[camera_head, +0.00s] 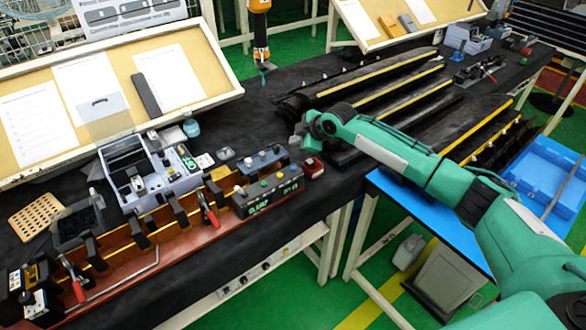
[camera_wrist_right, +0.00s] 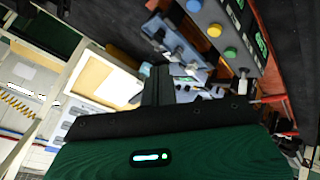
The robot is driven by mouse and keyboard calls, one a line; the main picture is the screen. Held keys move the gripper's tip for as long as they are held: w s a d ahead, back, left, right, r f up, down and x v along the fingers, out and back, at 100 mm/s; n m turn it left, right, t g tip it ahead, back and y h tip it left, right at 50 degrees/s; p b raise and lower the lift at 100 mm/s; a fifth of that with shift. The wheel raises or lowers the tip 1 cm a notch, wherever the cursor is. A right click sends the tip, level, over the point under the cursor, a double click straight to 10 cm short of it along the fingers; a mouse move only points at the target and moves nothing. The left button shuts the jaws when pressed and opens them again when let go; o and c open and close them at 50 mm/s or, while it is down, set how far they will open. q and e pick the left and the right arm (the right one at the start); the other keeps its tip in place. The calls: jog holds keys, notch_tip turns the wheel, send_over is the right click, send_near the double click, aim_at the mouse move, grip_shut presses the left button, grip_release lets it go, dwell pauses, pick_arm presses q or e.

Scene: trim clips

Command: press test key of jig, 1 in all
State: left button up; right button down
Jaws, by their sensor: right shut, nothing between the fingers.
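The jig (camera_head: 150,262) is a long reddish-brown fixture with black clamps and red-handled toggles on the front of the bench. A grey control box (camera_head: 268,200) with green lettering and several coloured keys sits at its right end. In the right wrist view the box (camera_wrist_right: 237,22) is at the upper right, with blue, yellow (camera_wrist_right: 213,30) and green (camera_wrist_right: 230,53) keys. Which one is the test key I cannot read. My right gripper (camera_head: 298,140) is shut and empty, above the bench behind the box, apart from the keys. My left gripper is not in view.
A grey-blue parts tray (camera_head: 165,190) stands behind the jig. Long dark trim strips (camera_head: 385,85) lie at the back right. A blue bin (camera_head: 545,170) stands at the right. A driver (camera_head: 261,45) hangs overhead.

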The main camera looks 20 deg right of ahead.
notch_tip(320, 180, down, 7)
jog(key=b, duration=0.4)
jog(key=shift+b, duration=0.4)
jog(key=shift+f, duration=0.55)
jog(key=shift+f, duration=0.15)
dwell(0.9)
jog(key=shift+f+b, duration=0.25)
jog(key=shift+b, duration=0.05)
jog(key=shift+f, duration=0.5)
dwell(0.6)
jog(key=shift+r, duration=0.1)
jog(key=shift+r+p, duration=0.45)
jog(key=shift+r, duration=0.35)
jog(key=shift+r+p, duration=1.9)
jog(key=shift+r, duration=0.65)
